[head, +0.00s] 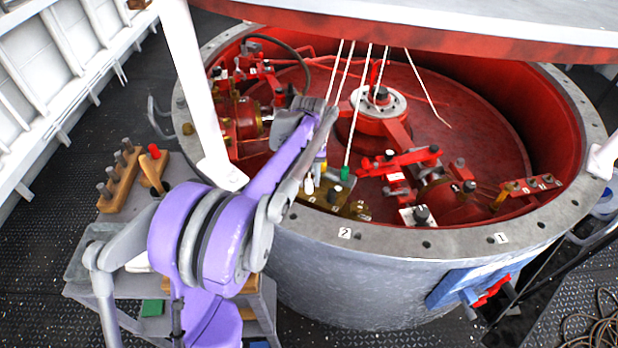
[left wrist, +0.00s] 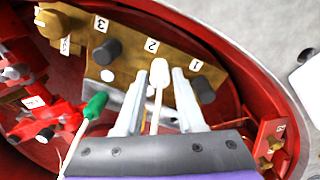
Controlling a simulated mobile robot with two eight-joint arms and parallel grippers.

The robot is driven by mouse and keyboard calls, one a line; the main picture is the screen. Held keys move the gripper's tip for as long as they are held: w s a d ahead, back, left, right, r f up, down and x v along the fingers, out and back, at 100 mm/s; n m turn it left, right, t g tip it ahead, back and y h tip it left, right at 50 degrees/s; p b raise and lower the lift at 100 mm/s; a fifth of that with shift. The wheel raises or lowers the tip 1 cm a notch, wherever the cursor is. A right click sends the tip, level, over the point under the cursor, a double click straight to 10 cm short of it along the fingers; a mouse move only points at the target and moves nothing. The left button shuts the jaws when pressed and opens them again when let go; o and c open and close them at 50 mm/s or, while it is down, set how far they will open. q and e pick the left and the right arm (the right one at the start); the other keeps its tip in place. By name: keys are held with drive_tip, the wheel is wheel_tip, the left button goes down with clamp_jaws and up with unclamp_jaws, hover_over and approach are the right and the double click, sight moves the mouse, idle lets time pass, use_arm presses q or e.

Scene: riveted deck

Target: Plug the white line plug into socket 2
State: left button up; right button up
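The white line plug (left wrist: 158,76) is in the left wrist view, between the fingers of my left gripper (left wrist: 160,88). A gap shows on each side of it, so the fingers look open around it. The plug's end covers the spot just below the label 2 (left wrist: 151,45) on the brass socket panel (left wrist: 130,62). Socket 2 is hidden behind it, and I cannot tell whether the plug is seated. Dark sockets show by label 3 (left wrist: 107,52) and label 1 (left wrist: 203,88). In the head view the plug (head: 309,186) shows small at the panel. My right gripper is not in view.
A green plug (left wrist: 95,105) hangs on a white line left of my fingers; it also shows in the head view (head: 345,173). Several lines hang from the raised lid (head: 430,35). Red fittings crowd the round pit (head: 480,120). A grey rim (head: 440,240) surrounds it.

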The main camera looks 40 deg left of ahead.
use_arm(q)
drive_tip(key=o, duration=0.3)
drive_tip(key=shift+o, duration=0.2)
wheel_tip(320, 180, up, 11)
drive_tip(key=p, duration=0.1)
drive_tip(key=shift+f, duration=0.1)
idle(0.5)
drive_tip(key=s+d+m+t+p, duration=0.3)
drive_tip(key=s+d+m+p, duration=0.1)
drive_tip(key=s+d, duration=0.75)
drive_tip(key=s+d+f+m+t+p, duration=0.2)
drive_tip(key=s+d+f+m, duration=0.2)
drive_tip(key=s+d, duration=0.4)
drive_tip(key=shift+s+d+f, duration=0.15)
drive_tip(key=shift+s+f, duration=0.15)
drive_tip(key=shift+f, duration=0.25)
